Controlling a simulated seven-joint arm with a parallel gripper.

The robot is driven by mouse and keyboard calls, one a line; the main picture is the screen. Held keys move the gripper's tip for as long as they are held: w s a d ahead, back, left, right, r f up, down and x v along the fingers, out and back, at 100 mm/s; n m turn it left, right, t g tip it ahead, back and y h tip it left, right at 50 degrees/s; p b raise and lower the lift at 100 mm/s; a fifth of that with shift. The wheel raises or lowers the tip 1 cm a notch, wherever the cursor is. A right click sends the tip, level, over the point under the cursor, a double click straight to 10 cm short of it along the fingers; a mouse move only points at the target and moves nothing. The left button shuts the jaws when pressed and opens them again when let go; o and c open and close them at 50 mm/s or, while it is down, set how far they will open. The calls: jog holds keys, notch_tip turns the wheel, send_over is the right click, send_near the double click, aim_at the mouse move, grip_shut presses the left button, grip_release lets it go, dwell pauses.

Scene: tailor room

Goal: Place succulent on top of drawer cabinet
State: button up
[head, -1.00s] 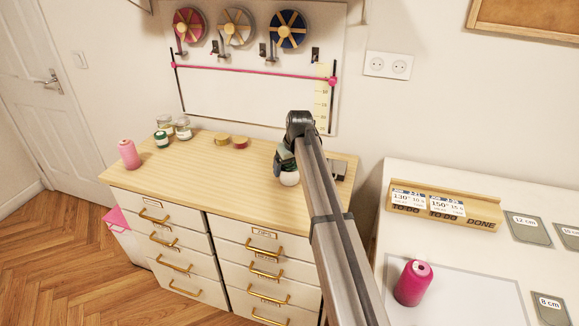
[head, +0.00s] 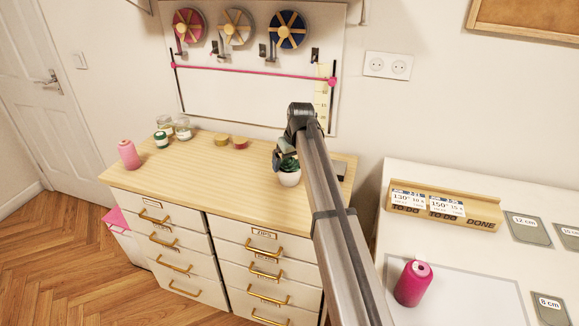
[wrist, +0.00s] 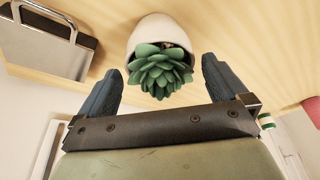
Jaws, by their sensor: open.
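The succulent (head: 290,168), a green rosette in a white pot, stands upright on the wooden top of the drawer cabinet (head: 200,205), near its right end. In the wrist view the succulent (wrist: 160,70) shows close up, its pot resting on the wood. My gripper (head: 280,160) is just above and beside the plant in the head view, partly hidden by my arm. In the wrist view my gripper (wrist: 160,88) is open, its two dark fingers apart on either side of the leaves. The pot is beyond the fingertips, and nothing is held.
A pink thread spool (head: 128,155), several jars (head: 182,128) and two small round tins (head: 222,140) stand on the cabinet's left and back. A grey metal-edged object (wrist: 45,38) lies near the pot. The cabinet top's middle is clear. A white table (head: 440,260) adjoins at right.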

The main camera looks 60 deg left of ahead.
jog(key=v, duration=0.9)
jog(key=shift+d, duration=0.1)
